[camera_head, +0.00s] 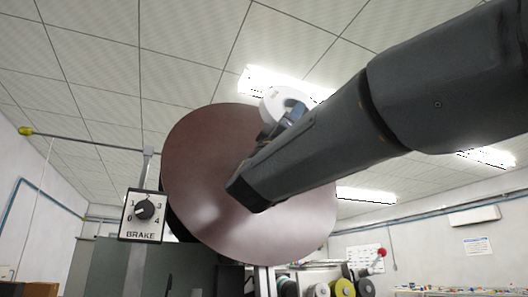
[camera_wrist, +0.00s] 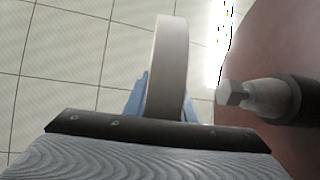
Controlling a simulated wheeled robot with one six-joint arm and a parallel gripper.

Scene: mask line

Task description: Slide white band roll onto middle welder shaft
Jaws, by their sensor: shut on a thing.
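The white band roll (camera_wrist: 170,62) stands edge-on in the wrist view, between the blue fingers of my gripper (camera_wrist: 164,100), which is shut on it. In the head view the roll (camera_head: 272,102) shows as a white ring at the upper right rim of a large brown disc (camera_head: 205,170). A metal shaft (camera_wrist: 270,98) with a hexagonal tip stands out in front of the disc in the wrist view. Its tip points left towards the roll, with a gap between them. I cannot tell whether this is the middle welder shaft. My arm hides part of the disc in the head view.
A brake dial box (camera_head: 142,215) stands left of the disc, by a post and a rod with a yellow end (camera_head: 26,131). Several rolls, one yellow (camera_head: 343,288), sit low at the right, near a red knob (camera_head: 381,252). Space left of the roll looks free.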

